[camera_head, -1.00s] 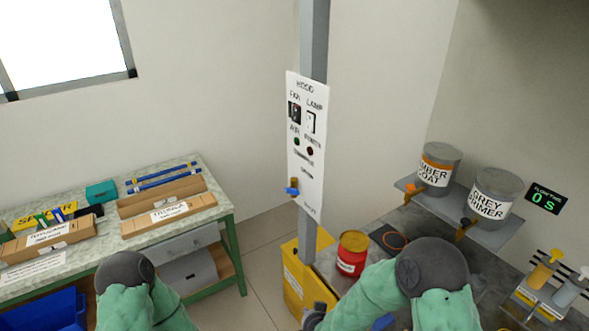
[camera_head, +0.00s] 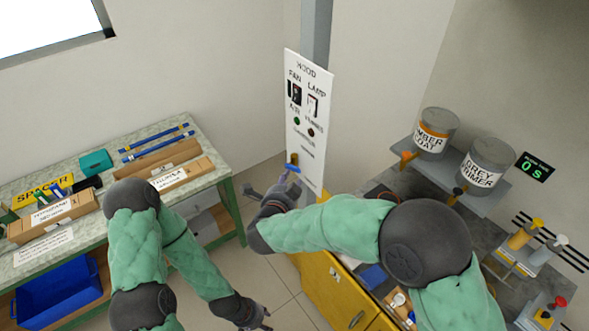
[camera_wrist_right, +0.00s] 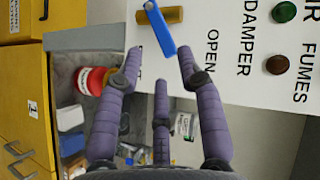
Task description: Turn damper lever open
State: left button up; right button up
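The blue damper lever (camera_head: 292,168) sits on a brass pivot near the bottom of the white HOOD panel (camera_head: 311,110). In the right wrist view, the lever (camera_wrist_right: 160,28) slants across the brass pivot (camera_wrist_right: 172,15), close to the printed words DAMPER and OPEN. My right gripper (camera_head: 262,190) is just in front of the panel's lower part. In the wrist view its purple fingers (camera_wrist_right: 160,62) are spread, with the lever's free end near the gap between the fingertips. It does not appear to grip the lever. My left gripper (camera_head: 262,318) hangs low, its finger opening unclear.
A yellow cabinet (camera_head: 335,290) stands below the panel. A red can (camera_wrist_right: 92,80) is near the right fingers in the wrist view. Paint cans (camera_head: 437,132) stand on a shelf at right. The green workbench (camera_head: 215,166) is at left, with clear floor between.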

aim_at(294, 171)
jog(key=x, duration=0.7)
jog(key=shift+w+f, duration=0.1)
jog(key=shift+w, duration=0.3)
grip_shut()
